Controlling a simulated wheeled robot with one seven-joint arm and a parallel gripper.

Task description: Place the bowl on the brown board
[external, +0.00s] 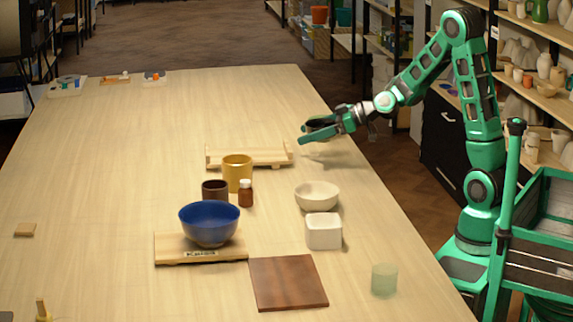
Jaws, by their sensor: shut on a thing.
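The brown board (288,283) lies flat and bare near the front middle of the table. A blue bowl (209,224) stands upright on a light wooden board with lettering (173,250), left of the brown board. A smaller cream bowl (317,196) stands on the table behind a white square container (323,231). My gripper (304,133) is above the far right part of the table, apart from both bowls. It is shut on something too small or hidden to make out.
A yellow mug (237,172), a dark brown cup (215,190) and a small brown bottle (246,194) stand behind the blue bowl. A wooden tray (249,159) lies farther back. A pale green glass (384,280) stands front right. The left table is mostly clear.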

